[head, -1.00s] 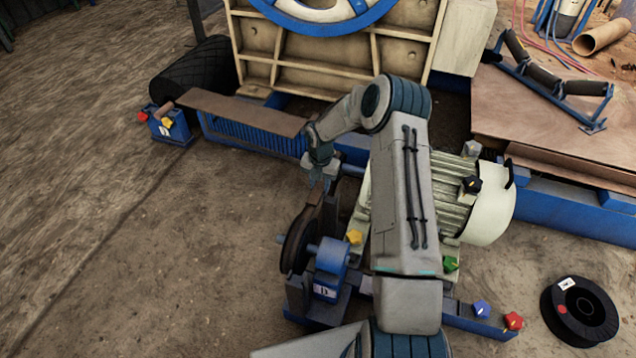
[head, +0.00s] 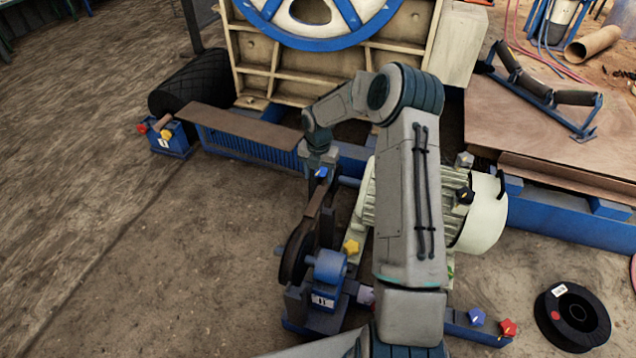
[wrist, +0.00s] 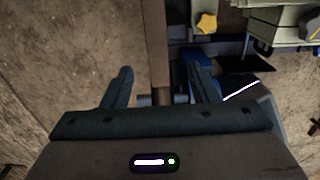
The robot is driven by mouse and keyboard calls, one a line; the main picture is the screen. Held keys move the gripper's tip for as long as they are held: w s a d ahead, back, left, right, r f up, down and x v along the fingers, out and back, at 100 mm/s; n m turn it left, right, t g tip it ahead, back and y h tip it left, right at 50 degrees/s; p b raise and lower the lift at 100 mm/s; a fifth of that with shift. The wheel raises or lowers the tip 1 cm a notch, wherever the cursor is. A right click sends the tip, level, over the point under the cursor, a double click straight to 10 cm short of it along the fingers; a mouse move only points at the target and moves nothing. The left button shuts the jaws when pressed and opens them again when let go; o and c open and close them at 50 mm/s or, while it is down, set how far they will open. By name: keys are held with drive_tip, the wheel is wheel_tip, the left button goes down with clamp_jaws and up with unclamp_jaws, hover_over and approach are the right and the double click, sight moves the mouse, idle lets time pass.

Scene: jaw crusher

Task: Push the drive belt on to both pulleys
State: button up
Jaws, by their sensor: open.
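The brown drive belt (head: 314,200) is a flat band that runs up from the dark pulley wheel (head: 292,255) beside a blue bearing block. In the wrist view the belt (wrist: 156,40) passes as a straight strip between my fingers. My gripper (head: 320,170) points down above the upper end of the belt. In the wrist view my gripper (wrist: 160,72) is open, with one finger on each side of the belt and a gap to each. Whether the belt sits fully in a groove cannot be told. A second pulley is not clearly seen.
A cream motor (head: 480,212) stands right of my arm. A yellow star knob (head: 350,247) is beside the pulley; blue and red knobs (head: 508,327) sit on the front rail. A black spool (head: 572,315) lies at right. The floor at left is clear.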

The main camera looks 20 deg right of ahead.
drive_tip(key=shift+r+p, duration=0.3)
drive_tip(key=shift+r, duration=1.5)
drive_tip(key=s+a+r+m+h+p, duration=0.1)
drive_tip(key=s+r+m+p, duration=0.35)
drive_tip(key=r, duration=0.55)
drive_tip(key=s+a+r+m+t+p, duration=0.1)
drive_tip(key=s+r+m+p, duration=0.35)
drive_tip(key=r, duration=0.65)
drive_tip(key=s+a+r+m+h+p, duration=0.1)
drive_tip(key=s+r+m+p, duration=0.35)
drive_tip(key=r, duration=0.55)
drive_tip(key=s+a+r+m+t+y+p, duration=0.1)
drive_tip(key=s+r+m+y+p, duration=0.1)
drive_tip(key=s+r+m+p, duration=1)
drive_tip(key=shift+s+a+r+m+t, duration=0.2)
drive_tip(key=shift+s+r+m+t, duration=0.2)
drive_tip(key=shift+s+r+m, duration=3.1)
drive_tip(key=s+n, duration=0.1)
drive_tip(key=s+f+n, duration=0.1)
drive_tip(key=n, duration=0.1)
drive_tip(key=shift+s+f, duration=0.1)
drive_tip(key=shift+f, duration=0.05)
